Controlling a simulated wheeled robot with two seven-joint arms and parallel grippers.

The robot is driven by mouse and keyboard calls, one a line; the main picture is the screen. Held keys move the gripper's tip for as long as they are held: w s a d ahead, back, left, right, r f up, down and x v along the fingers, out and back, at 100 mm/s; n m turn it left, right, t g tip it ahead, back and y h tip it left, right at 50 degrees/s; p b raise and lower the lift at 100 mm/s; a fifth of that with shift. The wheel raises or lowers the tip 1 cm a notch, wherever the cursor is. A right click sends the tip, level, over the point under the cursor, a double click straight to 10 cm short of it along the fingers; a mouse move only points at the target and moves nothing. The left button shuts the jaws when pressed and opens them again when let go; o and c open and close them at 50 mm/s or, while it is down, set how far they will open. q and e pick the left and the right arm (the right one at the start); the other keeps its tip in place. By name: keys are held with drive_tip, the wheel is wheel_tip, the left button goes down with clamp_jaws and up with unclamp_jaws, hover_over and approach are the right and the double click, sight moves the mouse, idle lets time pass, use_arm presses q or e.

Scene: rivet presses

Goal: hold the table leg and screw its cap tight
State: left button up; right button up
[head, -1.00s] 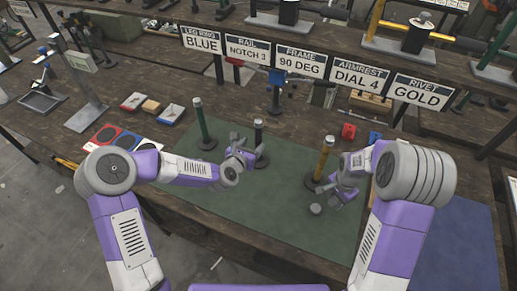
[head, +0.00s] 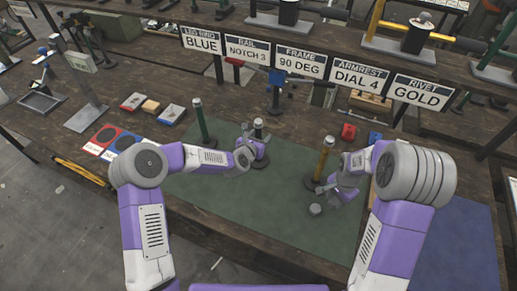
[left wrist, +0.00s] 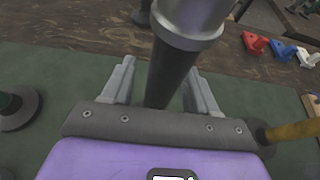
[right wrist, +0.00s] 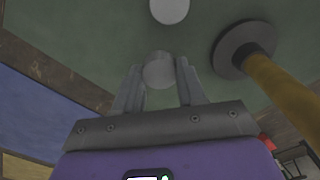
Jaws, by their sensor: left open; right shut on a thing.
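A dark table leg (head: 258,123) with a pale top stands upright on the green mat. My left gripper (head: 252,146) is at this leg. In the left wrist view, the open fingers (left wrist: 157,95) stand on either side of the dark shaft (left wrist: 170,72), and the pale top (left wrist: 188,30) is large above them. My right gripper (head: 338,193) is low over the mat, near the yellow leg. In the right wrist view, its fingers (right wrist: 159,85) are shut on a round grey cap (right wrist: 159,70). The held cap is hard to make out in the head view.
A green leg (head: 200,120) stands left of the dark leg, and a yellow leg (head: 325,158) stands to its right, near my right gripper. Another grey round piece (head: 315,209) lies on the mat (head: 270,225). The mat's front is clear. Signs (head: 300,62) line the back.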

use_arm(q)
drive_tip(key=shift+w+d+f, duration=0.15)
drive_tip(key=shift+w, duration=0.15)
clamp_jaws()
idle(0.3)
